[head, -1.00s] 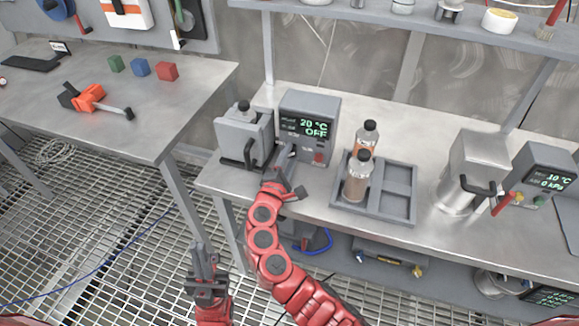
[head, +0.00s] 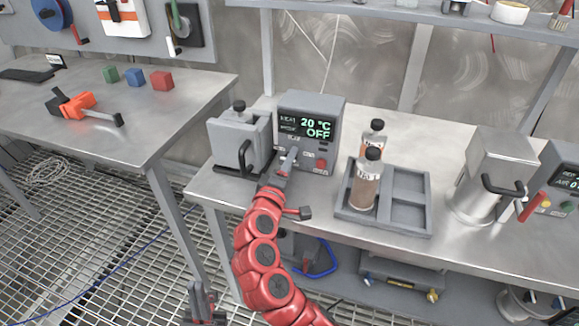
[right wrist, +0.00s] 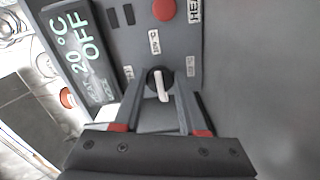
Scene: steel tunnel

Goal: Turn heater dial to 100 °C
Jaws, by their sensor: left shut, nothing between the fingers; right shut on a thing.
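The heater (head: 334,110) is a grey box on the bench with a lit display reading 20 °C and OFF. Its dial (right wrist: 157,82) is a dark round knob with a white pointer mark, seen in the right wrist view with small printed labels around it. My right gripper (head: 289,158) is at the heater's front and hides the dial in the head view. In the right wrist view its fingers (right wrist: 160,90) are shut on the dial, one on each side. My left gripper (head: 199,290) is shut and empty, low in front of the bench, partly cut off by the frame edge.
A grey lidded unit (head: 233,142) stands left of the heater. A tray (head: 405,215) with two bottles is to its right, then a metal canister (head: 480,190). A red button (right wrist: 164,9) is beyond the dial. A side table (head: 150,115) stands left.

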